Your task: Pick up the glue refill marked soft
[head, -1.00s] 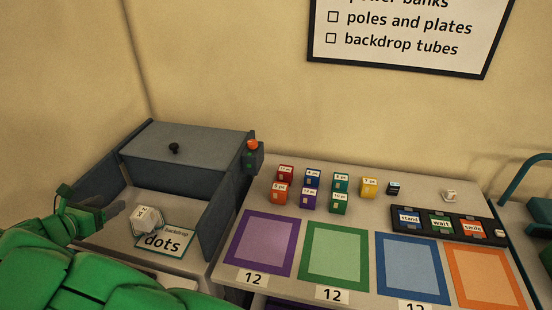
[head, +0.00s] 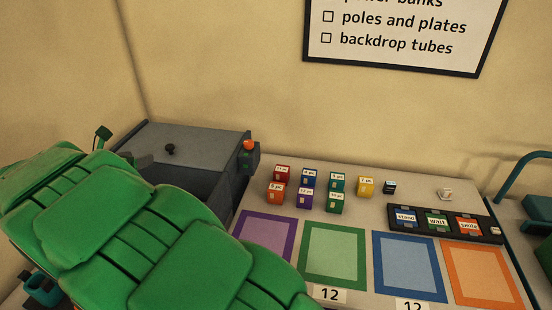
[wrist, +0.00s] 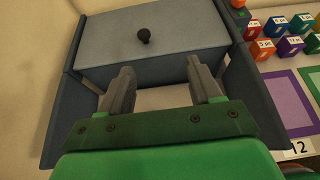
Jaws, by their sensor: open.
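I can read no "soft" marking in either current view, so I cannot pick out the glue refill. My gripper (wrist: 160,78) is open in the wrist view, its two grey fingers apart with nothing between them. It is over the front of the grey open-fronted bin (wrist: 268,85), facing the bin's lidded back part (wrist: 150,45) with a dark knob. Between the fingers only a bare pale floor (wrist: 165,97) shows. In the head view my green arm hides most of the bin (head: 195,150) and what lies in it.
Small coloured boxes (head: 335,203) with number labels stand on the table right of the bin. Four coloured mats (head: 410,268) lie before them. A dark rack (head: 398,227) holds "stand", "wait" and "smile" pieces. An orange-topped post (head: 250,150) stands at the bin's back right corner.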

